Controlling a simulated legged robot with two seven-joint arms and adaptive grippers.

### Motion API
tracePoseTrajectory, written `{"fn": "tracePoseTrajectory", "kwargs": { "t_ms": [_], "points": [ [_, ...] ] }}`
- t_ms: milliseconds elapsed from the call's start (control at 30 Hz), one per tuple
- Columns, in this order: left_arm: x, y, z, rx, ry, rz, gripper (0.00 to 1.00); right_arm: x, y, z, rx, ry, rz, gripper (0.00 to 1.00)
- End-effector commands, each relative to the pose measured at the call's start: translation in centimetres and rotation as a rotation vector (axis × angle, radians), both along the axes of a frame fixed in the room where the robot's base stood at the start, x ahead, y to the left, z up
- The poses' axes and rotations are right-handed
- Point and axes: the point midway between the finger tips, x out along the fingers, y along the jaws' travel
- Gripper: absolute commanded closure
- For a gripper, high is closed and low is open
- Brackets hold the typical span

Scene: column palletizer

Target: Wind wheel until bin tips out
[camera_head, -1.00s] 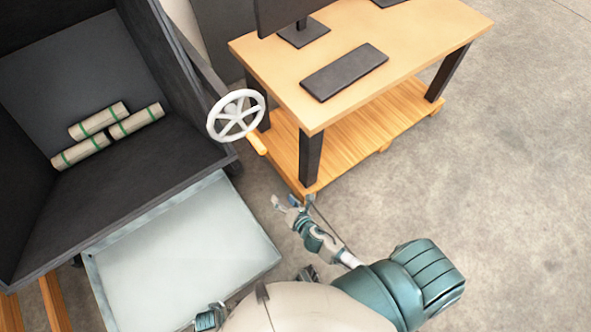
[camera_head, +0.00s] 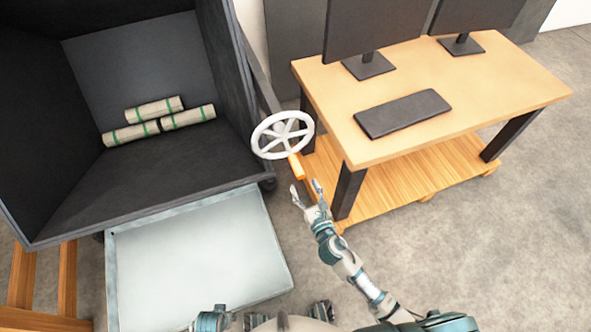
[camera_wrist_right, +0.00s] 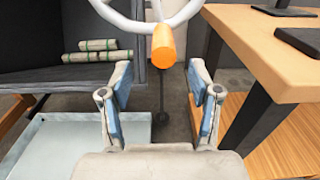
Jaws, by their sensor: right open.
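The white spoked wheel (camera_head: 282,135) stands at the right side of the dark bin (camera_head: 130,222). Its orange handle (camera_head: 296,167) points out from the lower rim, and it also shows in the right wrist view (camera_wrist_right: 163,46). Several pale rolls with green bands (camera_head: 158,120) lie inside the bin. My right gripper (camera_head: 307,192) is open and empty, just short of the handle; in the right wrist view the handle is beyond and above the gap between the fingers (camera_wrist_right: 160,105). Part of my left arm shows at the bottom edge; its fingers cannot be made out.
A pale shallow tray (camera_head: 200,255) lies on the floor below the bin's front edge. A wooden table (camera_head: 440,105) with monitors and a dark keyboard (camera_head: 403,113) stands to the right of the wheel, its leg (camera_head: 347,190) close to my right gripper. Concrete floor is clear at lower right.

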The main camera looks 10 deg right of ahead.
Motion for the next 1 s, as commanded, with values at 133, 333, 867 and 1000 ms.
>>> {"fn": "tracePoseTrajectory", "kwargs": {
  "t_ms": [133, 333, 867, 1000],
  "points": [
    [0.1, -0.1, 0.6, -0.003, -0.007, 0.001, 0.59, 2.0, 0.4, -0.1, -0.002, -0.001, 0.0, 0.38],
    [0.3, -0.3, 1.0, -0.008, -0.014, 0.001, 0.59, 4.6, 1.4, 0.2, -0.008, -0.002, 0.0, 0.38],
    [0.3, 0.3, 0.3, 0.003, -0.008, 0.002, 0.59, 7.7, 1.6, 0.0, -0.001, 0.001, 0.001, 0.38],
    [0.4, 0.2, 0.4, 0.001, -0.011, 0.001, 0.59, 7.7, 1.7, 0.0, -0.002, 0.001, 0.0, 0.38]
  ]
}}
